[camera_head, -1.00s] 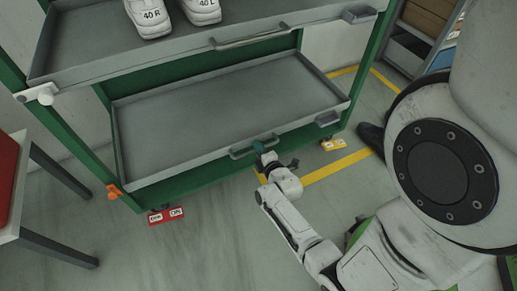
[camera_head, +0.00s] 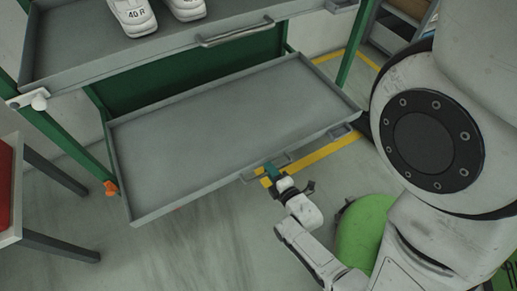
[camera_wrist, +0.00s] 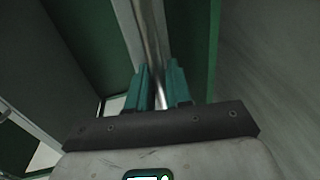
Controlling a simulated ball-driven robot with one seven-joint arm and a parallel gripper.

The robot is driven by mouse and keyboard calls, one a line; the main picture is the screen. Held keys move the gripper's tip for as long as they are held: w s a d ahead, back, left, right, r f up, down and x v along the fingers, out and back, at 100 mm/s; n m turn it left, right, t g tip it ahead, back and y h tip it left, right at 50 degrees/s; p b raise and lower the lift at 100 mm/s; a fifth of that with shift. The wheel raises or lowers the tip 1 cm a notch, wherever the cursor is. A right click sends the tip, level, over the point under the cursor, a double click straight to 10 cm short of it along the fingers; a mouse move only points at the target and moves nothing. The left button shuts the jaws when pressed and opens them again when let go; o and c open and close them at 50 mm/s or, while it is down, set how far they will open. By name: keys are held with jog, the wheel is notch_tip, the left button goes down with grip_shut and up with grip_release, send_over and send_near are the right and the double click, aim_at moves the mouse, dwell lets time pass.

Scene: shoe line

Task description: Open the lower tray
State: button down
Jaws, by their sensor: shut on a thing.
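The lower tray (camera_head: 215,135) is a wide, empty grey tray in the green rack. It stands pulled forward out of the rack, past the uprights. Its bar handle (camera_head: 252,175) is on the front edge. My gripper (camera_head: 273,170) is at the right part of this handle, shut on it. In the wrist view my gripper's two teal fingers (camera_wrist: 160,88) stand on either side of the metal handle bar (camera_wrist: 152,45). The fingertips hide part of the bar.
The upper tray (camera_head: 190,42) holds white shoes (camera_head: 133,14) and has its own handle (camera_head: 235,36). A table (camera_head: 40,240) with a red thing stands left. Floor in front is clear.

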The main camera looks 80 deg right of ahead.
jog(key=f+v, duration=0.2)
jog(key=v, duration=1.1)
jog(key=shift+s+a+f, duration=0.25)
jog(key=shift+a+f, duration=0.1)
jog(key=shift+f, duration=0.05)
jog(key=c, duration=1.2)
grip_release()
jog(key=shift+c, duration=0.2)
jog(key=p+v, duration=0.2)
jog(key=v, duration=0.8)
jog(key=shift+s+a, duration=0.2)
jog(key=shift+a, duration=0.1)
